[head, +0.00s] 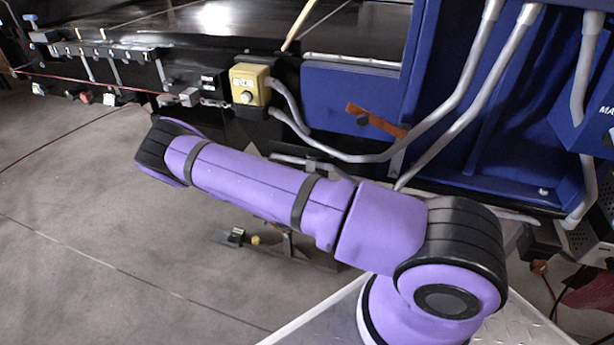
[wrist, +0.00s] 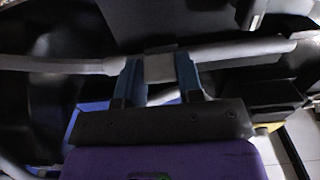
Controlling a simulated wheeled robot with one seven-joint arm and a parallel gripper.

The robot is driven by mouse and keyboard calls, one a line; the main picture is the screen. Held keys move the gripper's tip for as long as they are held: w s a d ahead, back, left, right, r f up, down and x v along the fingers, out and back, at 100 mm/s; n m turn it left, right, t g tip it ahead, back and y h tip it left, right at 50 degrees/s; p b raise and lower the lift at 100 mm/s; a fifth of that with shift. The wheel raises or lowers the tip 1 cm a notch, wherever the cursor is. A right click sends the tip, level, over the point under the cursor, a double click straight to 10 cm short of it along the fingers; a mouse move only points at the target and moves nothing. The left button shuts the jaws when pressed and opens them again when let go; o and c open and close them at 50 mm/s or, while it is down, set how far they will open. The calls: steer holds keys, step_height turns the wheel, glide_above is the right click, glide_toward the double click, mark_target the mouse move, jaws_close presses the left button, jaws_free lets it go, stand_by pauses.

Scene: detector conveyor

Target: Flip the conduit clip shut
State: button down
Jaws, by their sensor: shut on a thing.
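In the wrist view, the conduit clip (wrist: 159,69) is a small light-grey block on a grey conduit (wrist: 232,51) that runs across the picture. My gripper (wrist: 159,64) has its two blue-grey fingers on either side of the clip, shut on it. Whether the clip is latched cannot be told. A grey conduit (head: 350,156) runs behind the arm there.
A yellow box (head: 249,83) with a button sits on the dark conveyor's side (head: 130,60). Blue housing (head: 345,92) with an orange strap (head: 376,120) and more grey conduits (head: 465,75) stand at right. The grey floor (head: 80,230) at left is mostly clear.

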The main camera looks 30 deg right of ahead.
steer(key=shift+w+d+f+t+h, duration=0.25)
steer(key=shift+f+t+h, duration=0.25)
steer(key=shift+t+h, duration=0.15)
steer(key=c, duration=0.8)
jaws_free()
steer(key=shift+d, duration=0.1)
steer(key=shift+o, duration=0.2)
steer(key=v, duration=1)
steer(key=shift+s+a+f, duration=0.15)
steer(key=shift+s+a, duration=0.05)
steer(key=shift+a, duration=0.15)
steer(key=shift+w, duration=0.1)
